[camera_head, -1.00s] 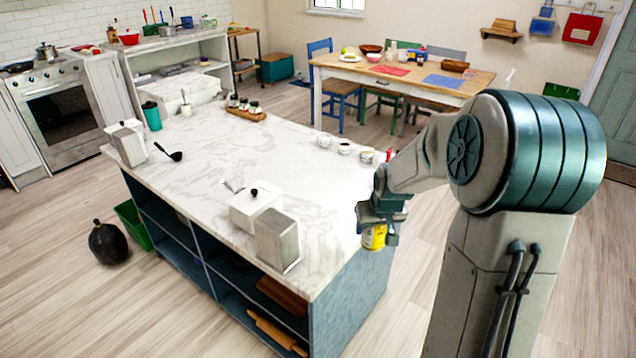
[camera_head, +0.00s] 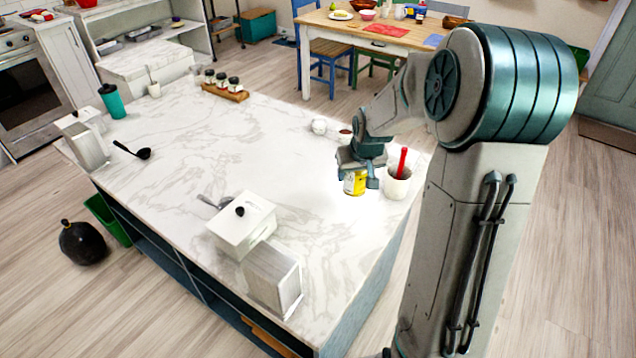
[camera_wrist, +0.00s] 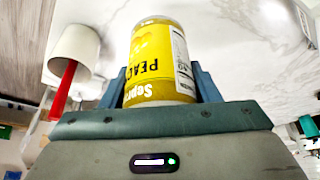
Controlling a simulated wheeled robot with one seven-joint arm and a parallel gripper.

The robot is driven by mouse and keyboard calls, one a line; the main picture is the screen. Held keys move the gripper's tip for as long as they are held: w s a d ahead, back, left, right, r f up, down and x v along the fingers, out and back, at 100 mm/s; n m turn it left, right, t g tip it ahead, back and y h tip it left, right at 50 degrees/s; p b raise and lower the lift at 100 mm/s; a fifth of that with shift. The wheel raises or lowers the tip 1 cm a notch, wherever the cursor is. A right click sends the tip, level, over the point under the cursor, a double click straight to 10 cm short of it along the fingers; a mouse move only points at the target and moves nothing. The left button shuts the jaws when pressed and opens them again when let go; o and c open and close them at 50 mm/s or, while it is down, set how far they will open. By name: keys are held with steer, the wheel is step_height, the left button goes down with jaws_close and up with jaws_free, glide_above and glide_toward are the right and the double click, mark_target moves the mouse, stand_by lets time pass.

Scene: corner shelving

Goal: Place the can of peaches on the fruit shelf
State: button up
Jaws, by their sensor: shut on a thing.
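The can of peaches (camera_wrist: 158,62) is yellow, with "PEAC" showing upside down on its label in the wrist view. My gripper (camera_wrist: 165,88) is shut on it, with one blue finger on each side. In the head view the can (camera_head: 355,183) hangs below my gripper (camera_head: 358,172), over or near the right edge of the white marble island top (camera_head: 180,150). I cannot tell whether the can touches the surface. No shelf marked as the fruit shelf can be made out.
A white crock (camera_head: 397,183) with a red utensil stands close to the can. White canisters (camera_head: 242,225) stand at the island's front. Small bowls (camera_head: 319,126) sit behind my gripper. The middle of the island top is clear. A dining table (camera_head: 395,30) stands beyond.

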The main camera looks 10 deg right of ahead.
steer(key=w+a+f, duration=0.3)
steer(key=w+a+f+p, duration=0.1)
steer(key=w+a+f, duration=0.2)
steer(key=w+a, duration=0.1)
steer(key=shift+a+f, duration=0.15)
steer(key=shift+a, duration=0.1)
steer(key=shift+s+f, duration=0.1)
steer(key=shift+f, duration=1.85)
steer(key=shift+f, duration=0.15)
steer(key=o, duration=1.2)
